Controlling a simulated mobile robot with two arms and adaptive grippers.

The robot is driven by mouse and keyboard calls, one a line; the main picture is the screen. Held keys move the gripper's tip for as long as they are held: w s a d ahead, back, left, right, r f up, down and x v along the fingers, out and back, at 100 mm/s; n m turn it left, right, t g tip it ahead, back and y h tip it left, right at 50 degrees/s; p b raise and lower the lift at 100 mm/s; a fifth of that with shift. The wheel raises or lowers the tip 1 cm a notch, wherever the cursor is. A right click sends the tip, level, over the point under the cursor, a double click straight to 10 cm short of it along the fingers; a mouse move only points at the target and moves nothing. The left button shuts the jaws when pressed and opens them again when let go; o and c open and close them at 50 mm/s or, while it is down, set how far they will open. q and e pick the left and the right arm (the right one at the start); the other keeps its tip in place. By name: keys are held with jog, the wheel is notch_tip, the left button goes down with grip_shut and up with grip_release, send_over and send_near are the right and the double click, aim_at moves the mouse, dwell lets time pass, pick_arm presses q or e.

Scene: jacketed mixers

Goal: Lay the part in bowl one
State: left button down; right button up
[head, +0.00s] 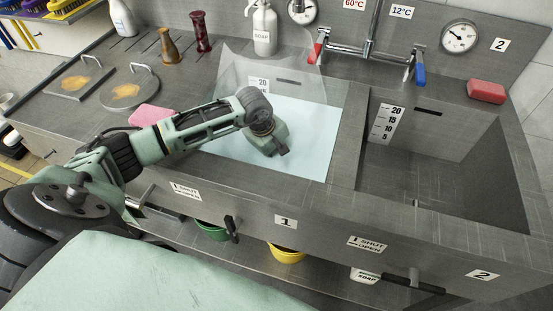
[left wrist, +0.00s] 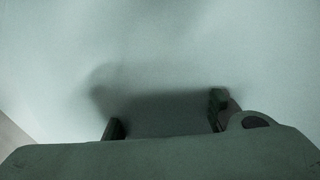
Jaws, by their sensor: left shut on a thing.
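Bowl one (head: 342,135) is the left sink of the steel unit, marked 1 on its front, with pale blue liquid (head: 305,150) in it. My left gripper (head: 270,150) is over this bowl, pointing down close to the pale surface. In the left wrist view its two fingers (left wrist: 165,120) stand apart above a pale surface with a dark shadow. A grey curved piece with a hole (left wrist: 258,117), perhaps the part, shows beside the right finger. The rest of what the gripper holds is hidden behind the gripper body. My right gripper is not in view.
Bowl two (head: 440,165) at right looks empty. A mixer tap with red (head: 317,52) and blue (head: 420,75) levers stands behind. A red block (head: 486,91) lies right.

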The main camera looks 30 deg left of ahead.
pick_arm(q)
jog(key=shift+w+f, duration=0.1)
jog(key=shift+f, duration=0.2)
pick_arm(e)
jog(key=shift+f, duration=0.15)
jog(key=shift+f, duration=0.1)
pick_arm(q)
jog(key=shift+f, duration=0.15)
jog(key=c, duration=1.6)
grip_release()
jog(key=shift+o, duration=1.3)
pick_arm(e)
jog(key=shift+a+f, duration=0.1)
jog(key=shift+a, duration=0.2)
